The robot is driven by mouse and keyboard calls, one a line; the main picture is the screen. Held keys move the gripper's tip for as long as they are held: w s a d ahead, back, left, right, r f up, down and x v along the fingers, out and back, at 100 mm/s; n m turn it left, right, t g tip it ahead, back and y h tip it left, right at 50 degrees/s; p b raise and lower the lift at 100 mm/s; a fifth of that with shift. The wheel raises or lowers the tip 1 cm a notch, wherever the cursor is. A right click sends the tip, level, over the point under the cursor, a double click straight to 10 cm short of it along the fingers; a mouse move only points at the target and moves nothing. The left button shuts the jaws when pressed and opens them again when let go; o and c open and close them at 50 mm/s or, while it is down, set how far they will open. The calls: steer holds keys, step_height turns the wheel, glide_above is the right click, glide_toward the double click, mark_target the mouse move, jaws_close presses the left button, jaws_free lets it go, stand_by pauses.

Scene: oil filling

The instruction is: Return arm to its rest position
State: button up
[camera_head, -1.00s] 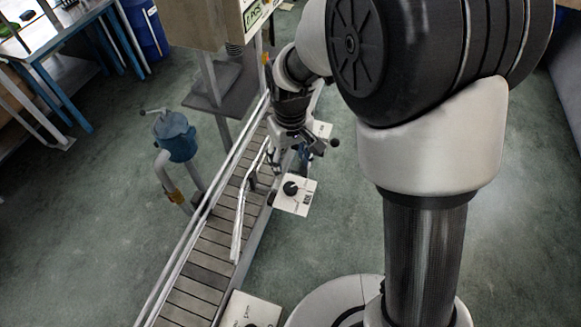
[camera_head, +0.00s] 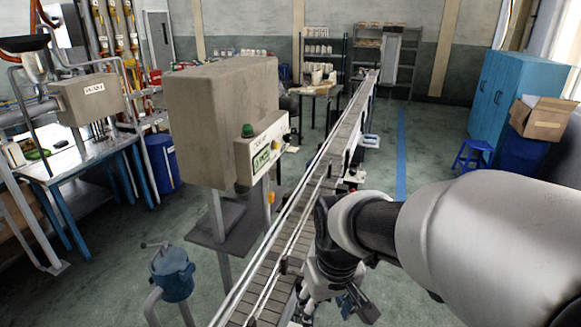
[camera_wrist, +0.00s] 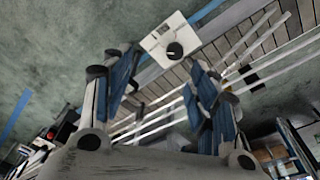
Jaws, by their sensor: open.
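My gripper (camera_wrist: 155,85) is open and empty in the wrist view, its two blue-padded fingers spread apart. Beyond the fingers are a white box with a black knob (camera_wrist: 166,38) and the slatted conveyor (camera_wrist: 258,35). In the head view my gripper (camera_head: 335,305) is low, at the right side of the conveyor (camera_head: 345,130), partly cut off by the bottom edge. My arm comes in from the right edge and hides part of the floor. I cannot tell the gap between gripper and conveyor.
A beige machine box with a panel (camera_head: 222,120) stands left of the conveyor. A blue pump (camera_head: 172,274) stands lower left. Blue cabinets (camera_head: 515,100), a blue stool (camera_head: 473,157) and a cardboard box (camera_head: 540,117) are at right. The floor around the blue line (camera_head: 401,150) is clear.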

steer(key=s+d+m+t+b, duration=0.1)
steer(key=s+d+b, duration=0.2)
steer(key=s, duration=0.4)
steer(key=s+d+m+t+b, duration=0.2)
steer(key=s+d, duration=0.2)
steer(key=s, duration=0.4)
steer(key=shift+d+r+b, duration=0.15)
steer(key=shift+b, duration=0.25)
steer(key=shift+c, duration=0.5)
